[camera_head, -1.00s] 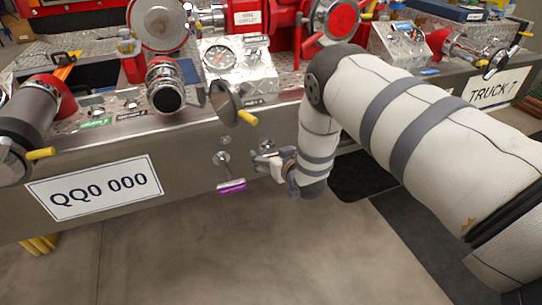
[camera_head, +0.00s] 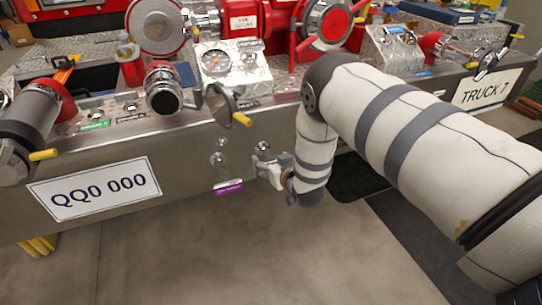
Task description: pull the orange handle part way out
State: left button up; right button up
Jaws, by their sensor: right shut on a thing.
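My right gripper (camera_head: 263,168) is at the steel front panel (camera_head: 190,168) of the pump truck, just right of the purple label (camera_head: 228,187). It is shut on a small handle, but its fingers and wrist hide nearly all of what they hold. No orange shows between the fingers, so I cannot confirm the handle's colour. A round metal knob (camera_head: 264,147) sits on the panel just above the gripper. Another knob (camera_head: 217,158) stands to the left, above the purple label. My left gripper is not in view.
A valve with a yellow-tipped lever (camera_head: 241,119) juts out above and left of my gripper. A pressure gauge (camera_head: 215,62) and red pipework stand on the deck. A QQ0 000 plate (camera_head: 95,188) is at left. The floor (camera_head: 200,255) below is clear.

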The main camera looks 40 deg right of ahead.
jog(key=shift+s, duration=0.1)
jog(key=o, duration=1.7)
jog(key=shift+f, duration=0.1)
jog(key=v, duration=1.1)
jog(key=shift+s+a, duration=0.15)
jog(key=shift+s, duration=0.2)
